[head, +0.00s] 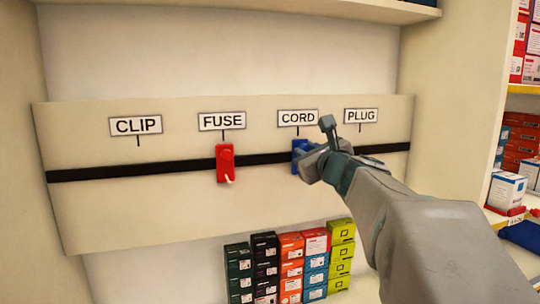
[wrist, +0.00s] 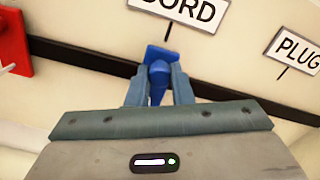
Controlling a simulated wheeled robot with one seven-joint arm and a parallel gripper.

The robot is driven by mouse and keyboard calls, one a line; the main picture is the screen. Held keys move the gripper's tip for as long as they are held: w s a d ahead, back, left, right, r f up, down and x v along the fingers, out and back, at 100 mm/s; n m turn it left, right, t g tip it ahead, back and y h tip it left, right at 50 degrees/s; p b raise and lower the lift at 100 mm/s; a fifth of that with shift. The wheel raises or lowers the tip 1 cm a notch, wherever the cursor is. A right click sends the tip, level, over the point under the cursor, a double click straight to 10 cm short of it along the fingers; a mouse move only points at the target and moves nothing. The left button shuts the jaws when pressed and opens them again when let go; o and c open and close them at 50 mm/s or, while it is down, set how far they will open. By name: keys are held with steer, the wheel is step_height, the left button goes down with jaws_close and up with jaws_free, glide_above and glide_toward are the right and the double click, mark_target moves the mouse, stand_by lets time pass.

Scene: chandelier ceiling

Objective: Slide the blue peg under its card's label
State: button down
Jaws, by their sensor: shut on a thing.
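The blue peg (head: 298,157) sits on the black rail (head: 185,165) below the CORD label (head: 298,117). It also shows in the wrist view (wrist: 158,74), close to the CORD label's pointer line. My gripper (wrist: 158,90) is shut on the blue peg, with one finger on each side of its knob. In the head view my gripper (head: 306,162) hides part of the peg. The red peg (head: 225,163) is on the rail under the FUSE label (head: 222,121). The CLIP label (head: 136,125) is at the left and the PLUG label (head: 361,115) at the right.
Stacked small boxes (head: 290,265) stand below the cream board (head: 130,225). A shelf (head: 250,8) runs above. More boxes (head: 508,185) are on shelves at the right. The rail is bare left of the red peg.

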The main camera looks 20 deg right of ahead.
steer(key=c, duration=1.3)
jaws_free()
steer(key=shift+s, duration=0.15)
steer(key=s, duration=0.4)
steer(key=s+p, duration=0.1)
steer(key=s, duration=0.4)
steer(key=s+p, duration=0.1)
steer(key=s, duration=0.3)
steer(key=shift+s+a, duration=0.3)
steer(key=shift+a, duration=0.05)
